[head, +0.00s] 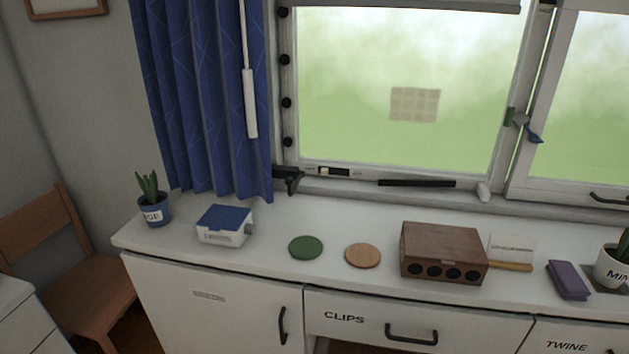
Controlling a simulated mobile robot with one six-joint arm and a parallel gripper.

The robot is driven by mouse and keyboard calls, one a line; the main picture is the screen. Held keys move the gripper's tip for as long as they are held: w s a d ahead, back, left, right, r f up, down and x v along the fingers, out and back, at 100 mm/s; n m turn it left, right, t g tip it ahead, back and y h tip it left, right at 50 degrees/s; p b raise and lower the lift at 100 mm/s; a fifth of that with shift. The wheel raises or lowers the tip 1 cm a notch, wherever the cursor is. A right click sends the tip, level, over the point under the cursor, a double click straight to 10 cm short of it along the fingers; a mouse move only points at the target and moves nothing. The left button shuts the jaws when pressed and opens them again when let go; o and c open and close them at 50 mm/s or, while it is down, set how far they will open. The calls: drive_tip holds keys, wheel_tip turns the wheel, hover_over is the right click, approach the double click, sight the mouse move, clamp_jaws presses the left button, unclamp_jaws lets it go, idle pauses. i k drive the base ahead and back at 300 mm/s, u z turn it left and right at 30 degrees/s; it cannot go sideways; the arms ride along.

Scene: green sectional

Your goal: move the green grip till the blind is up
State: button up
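A white wand (250,103) hangs on a thin cord before the blue curtain. My gripper is not in view.
The white counter (330,222) below the window holds a blue-lidded box (225,225), a green disc (305,247), a tan disc (362,256), a brown wooden box (443,252), a purple case (568,280) and potted plants. A wooden chair (50,245) stands left.

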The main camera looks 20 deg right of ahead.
sight(510, 112)
drive_tip(key=z, duration=0.05)
drive_tip(key=k, duration=0.9)
drive_tip(key=u, duration=0.05)
drive_tip(key=i, duration=0.9)
drive_tip(key=z, duration=0.9)
